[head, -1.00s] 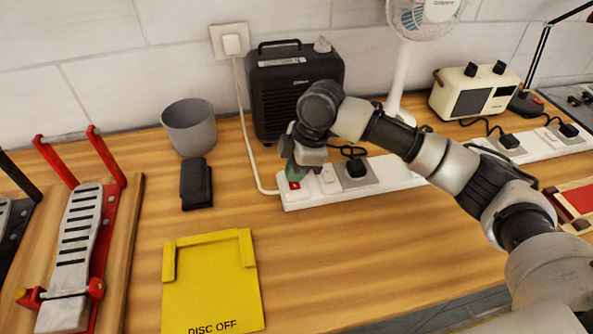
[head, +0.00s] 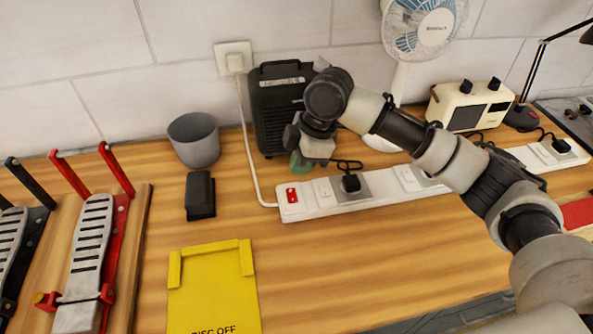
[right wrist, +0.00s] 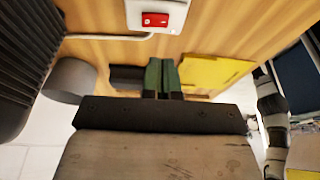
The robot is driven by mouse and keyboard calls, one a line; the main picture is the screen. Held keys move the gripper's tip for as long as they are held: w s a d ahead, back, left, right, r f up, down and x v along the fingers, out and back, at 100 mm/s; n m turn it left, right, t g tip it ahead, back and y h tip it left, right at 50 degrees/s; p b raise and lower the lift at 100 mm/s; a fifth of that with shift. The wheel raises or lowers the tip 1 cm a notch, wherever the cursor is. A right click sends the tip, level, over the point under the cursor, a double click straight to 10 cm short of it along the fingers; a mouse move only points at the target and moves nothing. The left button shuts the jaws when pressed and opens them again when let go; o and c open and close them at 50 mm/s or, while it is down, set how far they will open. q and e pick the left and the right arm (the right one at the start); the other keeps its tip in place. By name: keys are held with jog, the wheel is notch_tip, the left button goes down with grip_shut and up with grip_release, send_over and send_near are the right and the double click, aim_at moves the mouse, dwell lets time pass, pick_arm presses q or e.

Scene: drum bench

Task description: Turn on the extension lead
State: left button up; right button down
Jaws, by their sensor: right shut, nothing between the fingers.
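The white extension lead (head: 380,189) lies on the bench, running from centre to right. Its red rocker switch (head: 292,195) is at the left end and is fully uncovered. The switch also shows at the top of the right wrist view (right wrist: 155,20). I cannot tell whether it is lit. My right gripper (head: 300,164), with green fingertips, is shut and empty. It appears just behind the lead's left end, apart from the switch. The closed fingers also show in the right wrist view (right wrist: 161,76). My left gripper is not in view.
A black heater (head: 275,105) stands behind the gripper, and a fan (head: 400,80) to its right. A black plug (head: 351,184) sits in the lead. A grey cup (head: 195,140), black block (head: 200,195) and yellow tray (head: 212,290) are to the left.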

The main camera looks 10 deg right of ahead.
jog(key=s+v, duration=0.1)
jog(key=v, duration=0.5)
jog(key=shift+a, duration=0.15)
